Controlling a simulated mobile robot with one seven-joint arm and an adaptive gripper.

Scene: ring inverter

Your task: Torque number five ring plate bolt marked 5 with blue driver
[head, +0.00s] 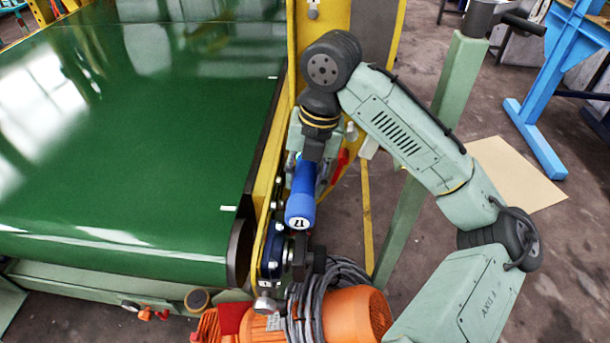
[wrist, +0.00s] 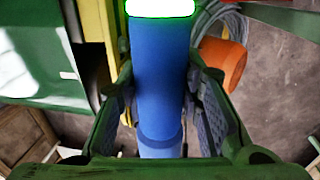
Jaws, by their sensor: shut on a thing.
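The blue driver (head: 301,196) is a thick blue cylinder with a white "17" mark on its near end. My gripper (head: 309,160) is shut on it beside the yellow frame of the conveyor, in the head view. In the wrist view the driver (wrist: 160,75) stands between the two finger pads of my gripper (wrist: 160,110), and its far end shows bright white with a green edge. The ring plate and the bolt marked 5 cannot be made out. I cannot tell whether the driver touches a bolt.
The green conveyor belt (head: 140,130) fills the left. An orange motor (head: 350,315) with coiled grey cable (head: 312,300) sits below the driver.

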